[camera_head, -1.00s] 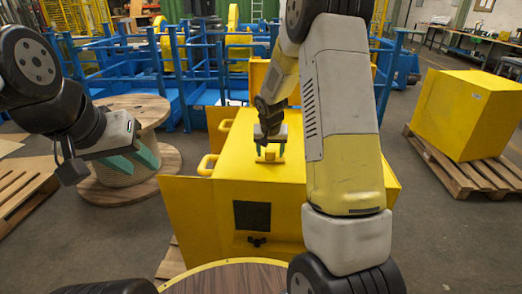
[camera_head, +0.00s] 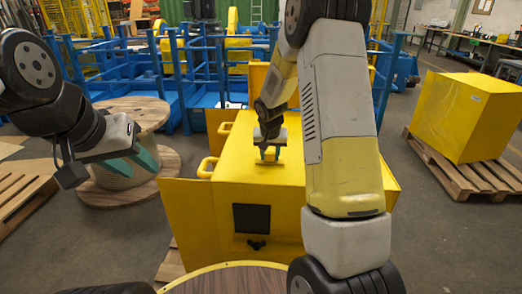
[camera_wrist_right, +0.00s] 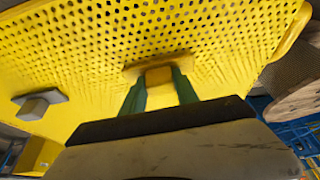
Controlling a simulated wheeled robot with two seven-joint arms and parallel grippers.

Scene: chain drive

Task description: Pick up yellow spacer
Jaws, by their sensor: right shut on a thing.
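The yellow spacer (camera_head: 269,157) is a small block on top of the yellow cabinet (camera_head: 225,189). My right gripper (camera_head: 270,152) reaches down to it from above, its green fingers on either side. In the right wrist view the spacer (camera_wrist_right: 159,77) sits between the two green fingertips (camera_wrist_right: 158,84), which are shut on it. It is close to the perforated yellow top, and I cannot tell whether it still touches it. My left gripper (camera_head: 146,164) is at the left, empty, with its green fingers apart, in front of a wooden cable reel (camera_head: 130,196).
A small grey block (camera_wrist_right: 40,103) stands on the perforated yellow surface in the right wrist view. A yellow handle (camera_head: 207,167) sticks out at the cabinet's left edge. Blue railings (camera_head: 185,80) stand behind it. A yellow box (camera_head: 465,115) sits on a pallet at the right.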

